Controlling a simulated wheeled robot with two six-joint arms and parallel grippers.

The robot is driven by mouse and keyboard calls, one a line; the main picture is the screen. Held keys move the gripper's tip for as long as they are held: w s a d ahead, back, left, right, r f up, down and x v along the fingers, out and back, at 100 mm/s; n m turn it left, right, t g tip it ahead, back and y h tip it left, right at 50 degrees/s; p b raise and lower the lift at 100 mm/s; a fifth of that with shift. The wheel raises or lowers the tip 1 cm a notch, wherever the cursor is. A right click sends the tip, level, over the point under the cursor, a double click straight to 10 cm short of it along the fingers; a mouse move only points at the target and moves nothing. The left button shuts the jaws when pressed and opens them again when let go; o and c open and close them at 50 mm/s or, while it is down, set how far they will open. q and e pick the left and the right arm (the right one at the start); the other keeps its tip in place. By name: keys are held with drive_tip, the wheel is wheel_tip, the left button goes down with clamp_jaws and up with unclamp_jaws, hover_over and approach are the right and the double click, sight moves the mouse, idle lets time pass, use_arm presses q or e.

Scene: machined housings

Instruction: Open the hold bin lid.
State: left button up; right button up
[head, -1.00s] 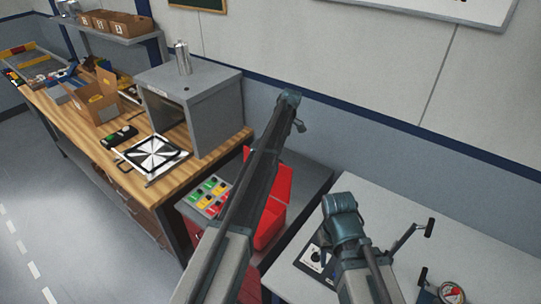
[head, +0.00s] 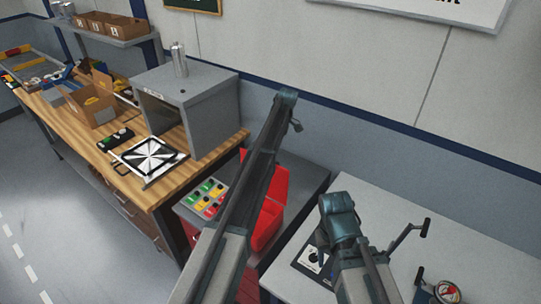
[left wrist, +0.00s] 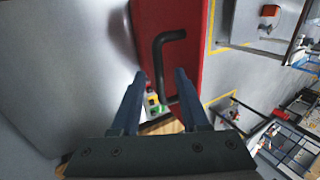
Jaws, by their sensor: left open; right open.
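The red hold bin (head: 264,232) sits on a dark grey bench, partly hidden behind my left arm in the head view. A bright red panel, seemingly its lid (head: 277,182), rises at its back; its exact angle is hard to tell. In the left wrist view a red face (left wrist: 187,18) carries a black bar handle (left wrist: 158,62). My left gripper (left wrist: 161,78) is open, its two fingers on either side of the handle's lower part; contact cannot be told. My right gripper (head: 322,239) is mostly hidden by its arm, above a black panel with a dial.
A tray of coloured pieces (head: 204,197) lies left of the bin. A grey box-shaped housing (head: 212,117) stands on the wooden bench. At right, a pale table (head: 375,205) holds a black lever (head: 408,236) and a gauge (head: 448,290).

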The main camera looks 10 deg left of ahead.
use_arm(q)
drive_tip(key=p+v, duration=0.5)
drive_tip(key=v, duration=0.1)
drive_tip(key=shift+r, duration=0.3)
drive_tip(key=shift+w, duration=0.15)
